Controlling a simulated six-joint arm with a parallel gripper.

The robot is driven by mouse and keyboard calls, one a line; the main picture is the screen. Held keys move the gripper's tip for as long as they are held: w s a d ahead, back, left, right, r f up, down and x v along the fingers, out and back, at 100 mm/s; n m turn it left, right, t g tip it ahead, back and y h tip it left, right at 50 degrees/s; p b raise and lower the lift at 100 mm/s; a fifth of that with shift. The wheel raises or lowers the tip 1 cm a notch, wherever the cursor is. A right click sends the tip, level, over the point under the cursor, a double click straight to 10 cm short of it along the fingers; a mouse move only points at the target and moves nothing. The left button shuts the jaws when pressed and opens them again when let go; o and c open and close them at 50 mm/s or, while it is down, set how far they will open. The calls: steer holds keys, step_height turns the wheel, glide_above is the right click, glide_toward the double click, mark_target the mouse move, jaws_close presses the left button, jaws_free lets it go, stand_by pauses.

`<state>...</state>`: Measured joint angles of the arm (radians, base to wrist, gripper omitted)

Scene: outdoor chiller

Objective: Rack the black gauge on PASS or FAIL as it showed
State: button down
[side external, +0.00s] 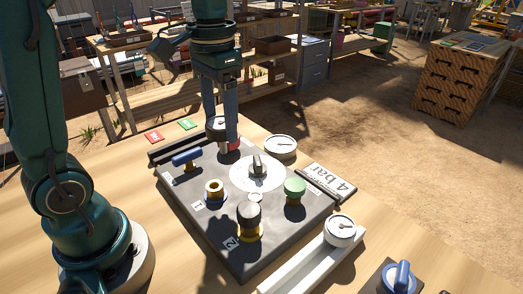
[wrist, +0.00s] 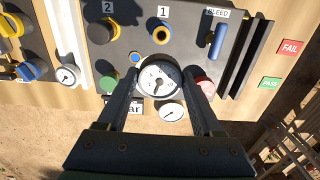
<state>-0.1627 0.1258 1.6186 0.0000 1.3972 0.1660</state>
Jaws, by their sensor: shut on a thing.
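My gripper (side external: 222,137) is shut on a round gauge with a white dial and dark rim (wrist: 158,73). The gauge is held above the far part of the dark panel (side external: 190,205), its dial facing the wrist camera. In the side view the gauge (side external: 215,124) is partly behind a finger. Its needle is too small to read surely. The red FAIL card (wrist: 290,47) and green PASS card (wrist: 270,83) lie on the table beyond the panel; they also show in the side view, red (side external: 153,137) and green (side external: 187,124). Both look bare.
A second gauge (side external: 281,147) lies by the panel's edge, near the "4 bar" plate (side external: 328,184). A third (side external: 340,229) sits on a white rail. The panel carries a blue lever (side external: 186,158), brass port 1 (side external: 214,190), a black knob (side external: 248,214) and a green knob (side external: 295,188).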

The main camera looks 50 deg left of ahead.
steer(key=shift+w+a+r, duration=0.15)
steer(key=shift+w+a, duration=0.05)
steer(key=shift+w, duration=0.2)
steer(key=s+a+f+n, duration=0.1)
steer(key=s+a+n, duration=0.1)
steer(key=a, duration=0.8)
steer(key=s+a+f+n, duration=0.1)
steer(key=a+n, duration=0.3)
steer(key=a, duration=0.7)
steer(key=shift+s+a+f, duration=0.3)
steer(key=shift+s+f, duration=0.05)
steer(key=shift+f, duration=0.35)
steer(key=shift+f, duration=2.55)
steer(key=shift+f, duration=0.25)
steer(key=shift+f, duration=1.2)
steer(key=shift+f, duration=0.15)
